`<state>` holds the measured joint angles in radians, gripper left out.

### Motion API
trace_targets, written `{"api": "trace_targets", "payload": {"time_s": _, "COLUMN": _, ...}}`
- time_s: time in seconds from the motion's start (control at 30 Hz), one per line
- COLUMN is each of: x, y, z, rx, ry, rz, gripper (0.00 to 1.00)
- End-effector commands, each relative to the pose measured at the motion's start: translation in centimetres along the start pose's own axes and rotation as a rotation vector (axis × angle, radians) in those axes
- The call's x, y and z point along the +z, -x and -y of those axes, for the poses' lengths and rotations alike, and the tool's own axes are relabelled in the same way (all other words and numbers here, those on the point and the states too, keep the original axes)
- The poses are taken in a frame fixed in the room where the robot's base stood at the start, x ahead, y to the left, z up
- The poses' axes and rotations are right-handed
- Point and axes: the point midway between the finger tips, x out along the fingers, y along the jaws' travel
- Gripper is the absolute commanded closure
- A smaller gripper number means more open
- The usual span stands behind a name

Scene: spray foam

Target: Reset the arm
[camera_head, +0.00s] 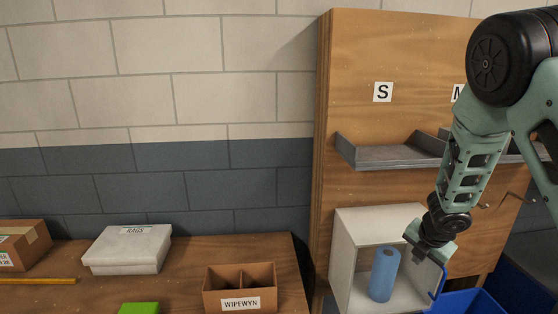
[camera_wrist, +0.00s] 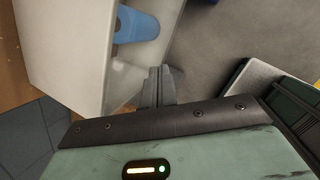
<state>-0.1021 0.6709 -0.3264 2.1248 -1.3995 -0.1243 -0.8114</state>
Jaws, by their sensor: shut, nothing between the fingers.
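My gripper (camera_head: 413,237) is shut and empty. In the head view it hangs at the lower right, in front of the upper right part of an open white box (camera_head: 345,255). A blue roll (camera_head: 384,274) stands upright inside that box, to the left of and below the gripper. In the wrist view the closed fingers (camera_wrist: 157,84) are at the centre. The white box (camera_wrist: 70,40) fills the upper left there, with part of the blue roll (camera_wrist: 135,25) showing inside it.
A wooden panel (camera_head: 350,100) with a grey shelf tray (camera_head: 390,155) rises behind the arm. Blue bins (camera_head: 470,302) stand at the lower right. On the wooden table (camera_head: 200,255) are a white rags box (camera_head: 125,255), a WIPEWYN divided box (camera_head: 240,303) and a green item (camera_head: 139,308).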

Motion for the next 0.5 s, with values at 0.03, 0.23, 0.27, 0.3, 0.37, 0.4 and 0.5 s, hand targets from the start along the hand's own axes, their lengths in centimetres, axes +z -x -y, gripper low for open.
{"api": "trace_targets", "payload": {"time_s": 0.03, "x": -2.1, "y": 2.2, "z": -2.1, "rx": 0.031, "ry": -0.123, "rz": 0.006, "gripper": 1.0}}
{"api": "trace_targets", "payload": {"time_s": 0.23, "x": -11.6, "y": 10.4, "z": -5.0, "rx": 0.022, "ry": -0.639, "rz": -0.035, "gripper": 1.0}}
{"api": "trace_targets", "payload": {"time_s": 0.27, "x": -13.2, "y": 11.7, "z": -4.9, "rx": 0.008, "ry": -0.71, "rz": -0.047, "gripper": 1.0}}
{"api": "trace_targets", "payload": {"time_s": 0.3, "x": -15.4, "y": 13.4, "z": -4.5, "rx": -0.017, "ry": -0.798, "rz": -0.064, "gripper": 1.0}}
{"api": "trace_targets", "payload": {"time_s": 0.37, "x": -18.8, "y": 16.0, "z": -3.5, "rx": -0.064, "ry": -0.927, "rz": -0.088, "gripper": 1.0}}
{"api": "trace_targets", "payload": {"time_s": 0.4, "x": -21.0, "y": 17.7, "z": -2.6, "rx": -0.101, "ry": -1.006, "rz": -0.103, "gripper": 1.0}}
{"api": "trace_targets", "payload": {"time_s": 0.5, "x": -25.9, "y": 21.4, "z": 0.2, "rx": -0.204, "ry": -1.169, "rz": -0.125, "gripper": 1.0}}
